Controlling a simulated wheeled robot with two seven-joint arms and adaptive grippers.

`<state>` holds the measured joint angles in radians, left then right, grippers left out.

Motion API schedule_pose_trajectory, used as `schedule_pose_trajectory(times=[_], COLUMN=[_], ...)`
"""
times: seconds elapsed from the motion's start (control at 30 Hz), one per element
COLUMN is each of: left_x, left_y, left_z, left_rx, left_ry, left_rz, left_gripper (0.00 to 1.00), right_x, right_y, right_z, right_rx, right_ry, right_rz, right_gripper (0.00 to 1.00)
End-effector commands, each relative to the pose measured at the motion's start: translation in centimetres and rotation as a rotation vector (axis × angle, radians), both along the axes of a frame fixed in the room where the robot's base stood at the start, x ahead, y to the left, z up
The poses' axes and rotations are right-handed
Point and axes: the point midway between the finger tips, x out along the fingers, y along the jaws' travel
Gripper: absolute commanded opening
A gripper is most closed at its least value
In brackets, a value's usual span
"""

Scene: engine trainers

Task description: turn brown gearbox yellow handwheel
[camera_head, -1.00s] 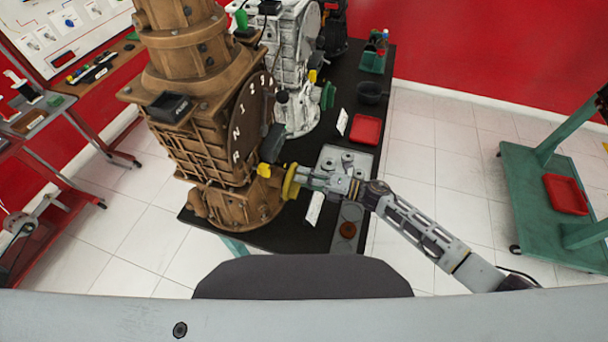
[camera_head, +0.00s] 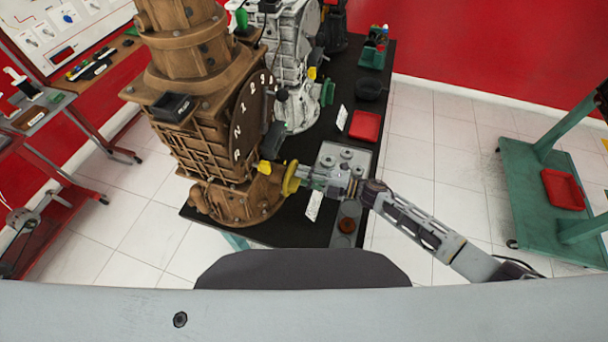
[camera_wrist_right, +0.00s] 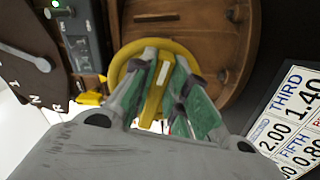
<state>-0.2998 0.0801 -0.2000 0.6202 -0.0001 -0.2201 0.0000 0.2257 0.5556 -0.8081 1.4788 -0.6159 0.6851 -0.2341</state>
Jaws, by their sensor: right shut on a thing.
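The brown gearbox (camera_head: 205,120) stands on the black table, with a dial (camera_head: 252,115) marked N, R and numbers on its side. The yellow handwheel (camera_head: 290,179) is low on the gearbox's right side. My right gripper (camera_head: 303,177) reaches it from the right and is shut on it. In the right wrist view the handwheel (camera_wrist_right: 128,62) shows as a yellow ring with a bar across it. The green-padded fingers of my right gripper (camera_wrist_right: 163,95) are on either side of the bar. My left gripper is not in view.
A small yellow part (camera_head: 265,167) sits beside the handwheel. A grey plate (camera_head: 345,160) with round parts, a red tray (camera_head: 365,126) and a white gearbox (camera_head: 292,60) share the black table (camera_head: 285,226). A green cart (camera_head: 535,190) stands at right.

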Motion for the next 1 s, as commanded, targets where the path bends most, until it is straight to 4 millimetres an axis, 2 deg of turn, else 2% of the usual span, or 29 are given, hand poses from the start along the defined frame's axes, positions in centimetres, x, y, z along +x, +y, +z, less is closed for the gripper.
schedule_pose_trajectory(times=[0.13, 0.17, 0.3, 0.73, 1.0], left_x=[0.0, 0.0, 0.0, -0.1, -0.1], left_y=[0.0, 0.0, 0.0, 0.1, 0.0], left_z=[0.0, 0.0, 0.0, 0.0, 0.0], left_rx=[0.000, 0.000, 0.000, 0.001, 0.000], left_ry=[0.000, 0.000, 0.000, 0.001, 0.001], left_rz=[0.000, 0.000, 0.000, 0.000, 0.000], left_gripper=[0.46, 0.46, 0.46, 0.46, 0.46], right_x=[0.1, 0.1, 0.1, 0.0, -0.6], right_y=[-0.1, -0.1, -0.1, -0.2, -2.0], right_z=[0.0, 0.0, 0.0, 0.0, -0.1], right_rx=[-0.002, -0.002, -0.002, -0.002, -0.003], right_ry=[0.000, 0.000, -0.001, -0.002, -0.001], right_rz=[-0.003, -0.003, -0.002, -0.001, 0.000], right_gripper=[0.00, 0.19, 0.37, 0.38, 0.38])
